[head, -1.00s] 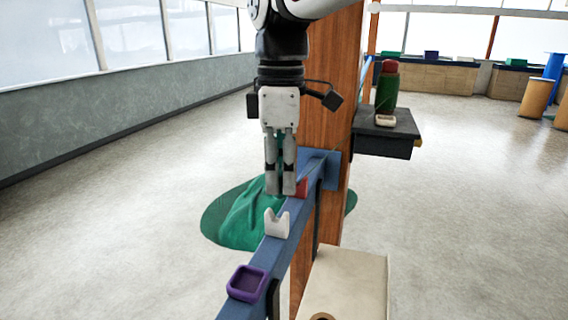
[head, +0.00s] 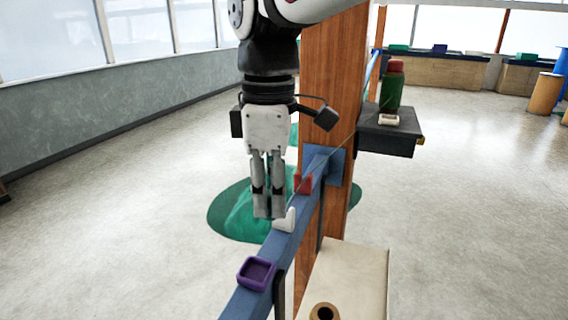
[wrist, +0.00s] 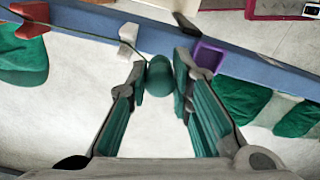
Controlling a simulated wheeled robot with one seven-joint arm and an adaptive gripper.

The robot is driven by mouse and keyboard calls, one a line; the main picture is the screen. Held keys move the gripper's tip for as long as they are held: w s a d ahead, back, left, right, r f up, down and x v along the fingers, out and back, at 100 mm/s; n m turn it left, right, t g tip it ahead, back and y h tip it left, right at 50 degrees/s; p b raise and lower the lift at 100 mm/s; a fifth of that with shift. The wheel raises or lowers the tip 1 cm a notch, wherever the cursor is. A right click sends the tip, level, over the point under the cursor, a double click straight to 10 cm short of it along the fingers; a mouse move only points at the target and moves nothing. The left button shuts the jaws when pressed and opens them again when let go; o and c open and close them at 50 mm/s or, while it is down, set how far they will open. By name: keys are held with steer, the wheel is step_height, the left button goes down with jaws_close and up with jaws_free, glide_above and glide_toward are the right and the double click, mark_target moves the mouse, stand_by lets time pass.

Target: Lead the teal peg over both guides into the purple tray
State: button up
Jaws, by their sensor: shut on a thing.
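My gripper (head: 269,212) is shut on the teal peg (wrist: 159,76), which shows as a rounded teal shape between the fingertips in the wrist view. In the head view the fingers hide the peg. They hang beside the white forked guide (head: 288,221) and cover part of it. The red guide (head: 304,183) stands farther back on the blue rail (head: 263,252). A thin cord runs from the peg toward the guides. I cannot tell whether it lies in their notches. The purple tray (head: 256,273) sits at the rail's near end and looks empty; it also shows in the wrist view (wrist: 208,56).
A wooden post (head: 330,100) stands behind the rail. A dark shelf (head: 390,138) with a green bottle (head: 392,90) juts out at right. A pale box (head: 350,275) stands right of the rail. Green netting (head: 238,215) lies on the floor below.

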steer(key=shift+s+a+p, duration=0.35)
steer(key=shift+s+p, duration=0.05)
steer(key=shift+s, duration=0.65)
steer(key=shift+s+a+p, duration=0.35)
steer(key=shift+s+a, duration=0.05)
steer(key=shift+s, duration=0.7)
steer(key=shift+s+a+p, duration=0.35)
steer(key=shift+s+p, duration=0.05)
steer(key=shift+s, duration=0.65)
steer(key=shift+f+b, duration=0.75)
steer(key=shift+f, duration=1.7)
jaws_close()
steer(key=shift+s, duration=0.1)
steer(key=shift+d, duration=0.3)
steer(key=shift+f, duration=0.35)
steer(key=o, duration=0.9)
jaws_free()
steer(key=shift+r, duration=0.1)
